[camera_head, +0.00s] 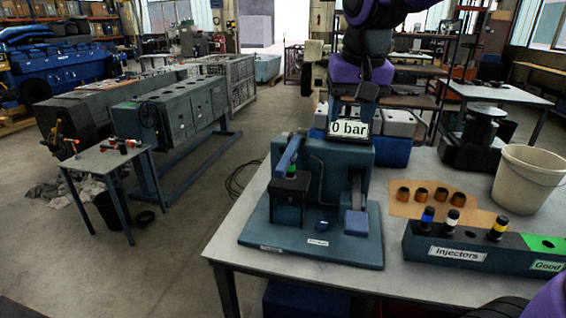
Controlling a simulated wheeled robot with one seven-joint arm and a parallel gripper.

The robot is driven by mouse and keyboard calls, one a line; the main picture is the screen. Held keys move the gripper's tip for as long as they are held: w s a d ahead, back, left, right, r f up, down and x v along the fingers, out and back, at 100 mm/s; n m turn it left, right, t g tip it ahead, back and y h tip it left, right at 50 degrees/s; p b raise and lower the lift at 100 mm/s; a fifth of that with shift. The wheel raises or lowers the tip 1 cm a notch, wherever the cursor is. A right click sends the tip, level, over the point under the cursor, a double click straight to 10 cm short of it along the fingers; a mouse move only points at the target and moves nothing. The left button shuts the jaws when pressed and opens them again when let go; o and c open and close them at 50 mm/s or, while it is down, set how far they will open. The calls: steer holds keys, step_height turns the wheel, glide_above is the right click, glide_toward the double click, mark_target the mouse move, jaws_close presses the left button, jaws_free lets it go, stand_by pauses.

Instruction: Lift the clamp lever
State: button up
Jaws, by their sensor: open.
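The test stand (340,170) is a blue-grey block on a wide base plate (300,243) on the table. The clamp lever (289,154) is a blue bar on the stand's left side, slanting up to the right. A small green part (291,171) shows under it, above a dark block (290,190). My arm comes down from the top, purple and black, with my gripper (358,94) behind the "0 bar" display (348,128). The display and stand hide its fingertips. My gripper is open, up and right of the lever, and appears apart from it.
An injector rack (458,256) with several capped injectors stands at the front right. Several copper-coloured rings lie on a tan mat (458,205). A white bucket (529,178) stands behind the rack. The table's left edge is close to the base plate. Floor left of it is mostly open.

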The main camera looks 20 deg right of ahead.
steer(key=w+a+f+m+g, duration=0.1)
steer(key=w+a+f, duration=0.15)
steer(key=w, duration=0.55)
steer(key=m+g, duration=0.2)
glide_above(283, 163)
step_height(283, 163, down, 5)
step_height(283, 163, down, 11)
steer(key=shift+f, duration=0.1)
jaws_close()
